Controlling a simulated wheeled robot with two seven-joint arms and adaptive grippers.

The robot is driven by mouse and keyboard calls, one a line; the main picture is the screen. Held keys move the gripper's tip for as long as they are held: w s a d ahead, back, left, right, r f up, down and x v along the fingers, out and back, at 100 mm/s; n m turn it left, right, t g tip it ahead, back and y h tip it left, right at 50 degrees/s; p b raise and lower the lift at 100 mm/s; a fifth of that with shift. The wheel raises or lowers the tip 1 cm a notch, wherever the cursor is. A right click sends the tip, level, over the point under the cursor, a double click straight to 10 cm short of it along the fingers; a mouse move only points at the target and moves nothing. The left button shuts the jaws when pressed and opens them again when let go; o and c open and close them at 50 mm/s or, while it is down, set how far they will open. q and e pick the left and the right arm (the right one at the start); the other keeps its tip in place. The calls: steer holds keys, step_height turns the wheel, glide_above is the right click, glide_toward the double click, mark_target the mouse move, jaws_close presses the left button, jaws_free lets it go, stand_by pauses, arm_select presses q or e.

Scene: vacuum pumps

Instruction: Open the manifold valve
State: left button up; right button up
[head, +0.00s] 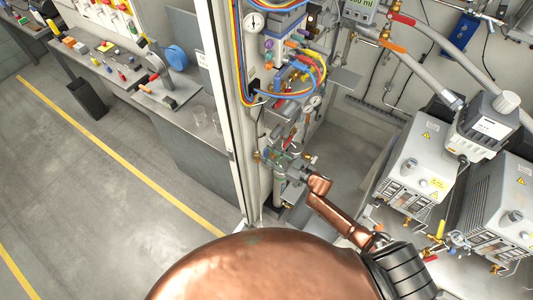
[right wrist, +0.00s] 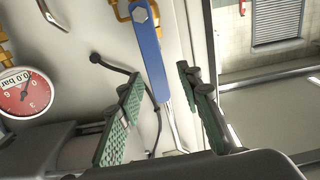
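In the right wrist view a blue lever handle (right wrist: 148,52) hangs from a bolt on brass-coloured fittings on a pale panel. It looks like the valve handle, but no label shows. My right gripper (right wrist: 165,115) is open, with green-padded fingers on either side of the lever's lower end, which shows between them. Contact cannot be made out. In the head view the right gripper (head: 281,161) is small, at the end of my copper arm, by the lower part of the pipework cabinet. The blue lever cannot be picked out there. My left gripper is not in view.
A red-faced gauge (right wrist: 25,93) and a thin black bent rod (right wrist: 112,64) are left of the lever. Grey pumps (head: 416,165) with hoses stand at right in the head view. A workbench (head: 185,150) stands left of the cabinet's edge post, with open floor before it.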

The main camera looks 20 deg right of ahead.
steer(key=shift+s+d, duration=0.1)
steer(key=shift+s, duration=0.05)
steer(key=shift+p+v, duration=0.9)
steer(key=shift+v, duration=2.1)
steer(key=s+d+f+m+g+h+b, duration=0.1)
steer(key=s+d+f+h+b, duration=0.15)
steer(key=f, duration=0.75)
steer(key=s+d+f+m+h+b, duration=0.2)
steer(key=s+d+f+h, duration=0.15)
steer(key=f, duration=0.65)
steer(key=s+d+f+m+g+h+b, duration=0.1)
steer(key=s+d+f+h+b, duration=0.15)
steer(key=f, duration=0.75)
steer(key=s+d+f+m+g+h+b, duration=0.1)
steer(key=s+d+f+g+b, duration=0.1)
steer(key=s+f, duration=0.6)
steer(key=s+d+f+m+g+h+b, duration=0.1)
steer(key=s+d+f+g+b, duration=0.1)
steer(key=s+f, duration=0.65)
steer(key=s+a+f+g+b, duration=0.2)
steer(key=s+f, duration=0.6)
steer(key=s, duration=0.5)
steer(key=s+a+f+g+b, duration=0.2)
steer(key=s+f+g, duration=0.3)
steer(key=s+f, duration=0.4)
steer(key=s, duration=0.5)
steer(key=shift+s+a+f+m+h+b, duration=0.2)
steer(key=shift+s+a+m+h+b, duration=0.1)
steer(key=shift+h+b, duration=0.1)
